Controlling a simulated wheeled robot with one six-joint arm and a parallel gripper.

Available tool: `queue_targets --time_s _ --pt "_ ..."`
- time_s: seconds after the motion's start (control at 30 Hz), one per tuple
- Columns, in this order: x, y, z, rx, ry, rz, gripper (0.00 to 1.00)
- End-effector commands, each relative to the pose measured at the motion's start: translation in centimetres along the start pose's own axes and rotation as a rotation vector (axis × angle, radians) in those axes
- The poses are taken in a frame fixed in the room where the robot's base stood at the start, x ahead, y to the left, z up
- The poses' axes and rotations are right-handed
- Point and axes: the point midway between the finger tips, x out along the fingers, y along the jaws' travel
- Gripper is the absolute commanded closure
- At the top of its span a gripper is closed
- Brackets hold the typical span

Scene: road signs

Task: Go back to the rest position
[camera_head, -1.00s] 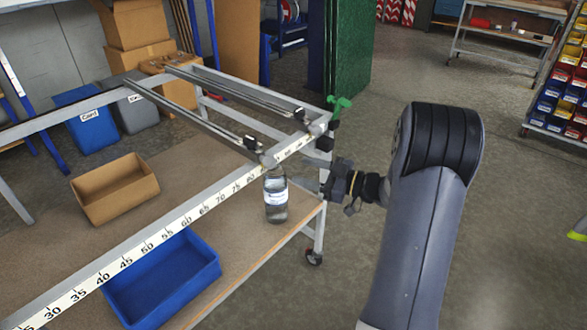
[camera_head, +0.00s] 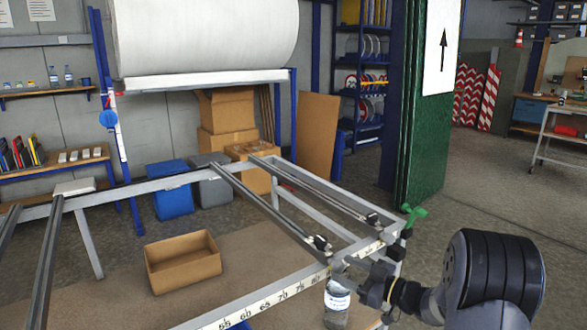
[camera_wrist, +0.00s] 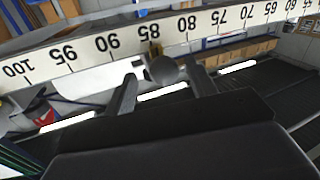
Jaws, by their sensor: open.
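My gripper (camera_wrist: 163,88) is open in the wrist view, its two dark fingers spread apart below the ruler rail. A dark grey rounded thing (camera_wrist: 163,69) shows between the fingertips, apparently beyond them; I cannot tell what it is. In the head view my dark wrist is at the lower right, beside the rail's end, and the fingertips are hard to make out there.
A metal frame with a numbered ruler rail (camera_head: 265,302) runs close by my arm, with a green clamp handle (camera_head: 413,214) at its corner. A green panel (camera_head: 430,130) stands behind. Open floor (camera_head: 500,205) lies to the right.

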Motion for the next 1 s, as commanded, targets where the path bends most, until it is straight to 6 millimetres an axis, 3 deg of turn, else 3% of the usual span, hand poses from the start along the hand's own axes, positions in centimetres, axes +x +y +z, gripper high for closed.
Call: queue_targets --time_s 0.23,0.77,1.0 --pt "2.7 -0.1 -0.1 0.000 0.001 -0.001 0.46" --pt "2.9 -0.6 -0.3 -0.004 0.001 -0.002 0.46" --pt "4.8 -1.6 -2.0 -0.048 0.002 -0.024 0.46"
